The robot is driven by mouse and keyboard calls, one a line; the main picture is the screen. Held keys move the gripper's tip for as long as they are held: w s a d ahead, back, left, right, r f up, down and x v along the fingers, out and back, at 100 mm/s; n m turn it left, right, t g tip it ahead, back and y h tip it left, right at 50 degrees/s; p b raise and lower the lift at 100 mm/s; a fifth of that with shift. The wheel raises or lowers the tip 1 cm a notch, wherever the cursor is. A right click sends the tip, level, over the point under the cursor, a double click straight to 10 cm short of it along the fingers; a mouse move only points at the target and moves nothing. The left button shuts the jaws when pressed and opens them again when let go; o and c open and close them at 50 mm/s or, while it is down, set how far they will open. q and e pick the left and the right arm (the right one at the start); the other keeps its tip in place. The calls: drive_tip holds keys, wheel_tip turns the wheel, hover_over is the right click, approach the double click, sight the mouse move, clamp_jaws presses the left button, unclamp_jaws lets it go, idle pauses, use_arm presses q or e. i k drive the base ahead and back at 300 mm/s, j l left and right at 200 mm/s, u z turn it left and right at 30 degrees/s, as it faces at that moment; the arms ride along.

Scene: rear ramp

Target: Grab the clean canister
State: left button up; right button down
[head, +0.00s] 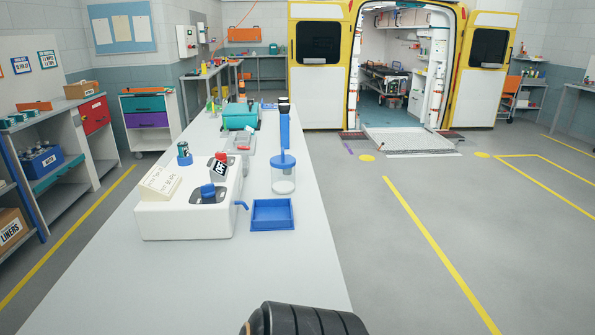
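A clear canister with a blue lid (284,176) stands upright on the long light-grey table (307,262), right of a white unit (188,220). It looks clear and empty. A second clear container (240,142) sits farther back on the table, partly hidden by things around it; I cannot tell what it holds. Neither of my grippers can be made out in the head view. A dark ribbed rounded part shows at the bottom edge, but no fingers are visible.
A shallow blue tray (272,215) lies in front of the canister. A tall blue post (284,130) stands just behind it. The white unit carries a sign marked OFF (218,168) and a note card (160,181). The floor right of the table is clear up to the ambulance ramp (408,140).

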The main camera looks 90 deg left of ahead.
sight(284, 182)
drive_tip(key=u, duration=2.85)
drive_tip(key=l+z, duration=0.25)
drive_tip(key=z, duration=0.15)
drive_tip(key=l+z, duration=0.35)
drive_tip(key=i+l, duration=0.35)
drive_tip(key=l, duration=0.15)
drive_tip(key=i+l, duration=0.35)
drive_tip(key=l, duration=0.15)
drive_tip(key=i+l+z, duration=0.1)
drive_tip(key=i+l, duration=0.25)
drive_tip(key=l, duration=0.15)
drive_tip(key=i+j+u, duration=0.1)
drive_tip(key=i+u, duration=0.7)
drive_tip(key=i+l+u, duration=0.2)
drive_tip(key=i+u, duration=0.2)
drive_tip(key=i+l+u, duration=0.25)
drive_tip(key=u, duration=0.15)
